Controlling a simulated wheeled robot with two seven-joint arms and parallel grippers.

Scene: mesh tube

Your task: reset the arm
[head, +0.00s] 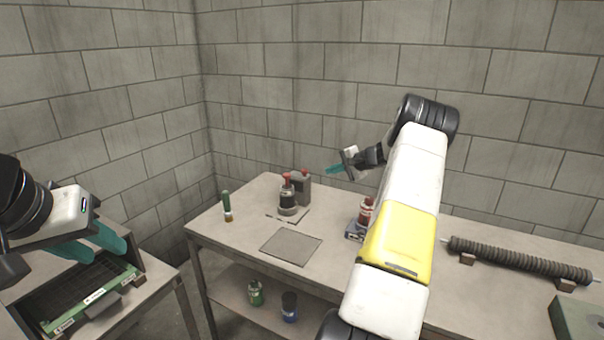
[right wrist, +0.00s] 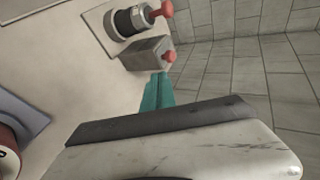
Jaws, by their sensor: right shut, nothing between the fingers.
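My right arm, white with a yellow link, reaches across the table in the head view. Its gripper (head: 334,169) has teal fingers that point left, above the table and near the back wall. In the right wrist view its teal fingertips (right wrist: 157,92) are together with nothing between them. My left gripper (head: 108,240) is at the left of the head view, over the small side table. Its two teal fingers look spread apart, and nothing shows between them.
A ribbed mesh tube (head: 520,262) lies at the right. A green-edged tray (head: 93,298) sits below my left gripper.

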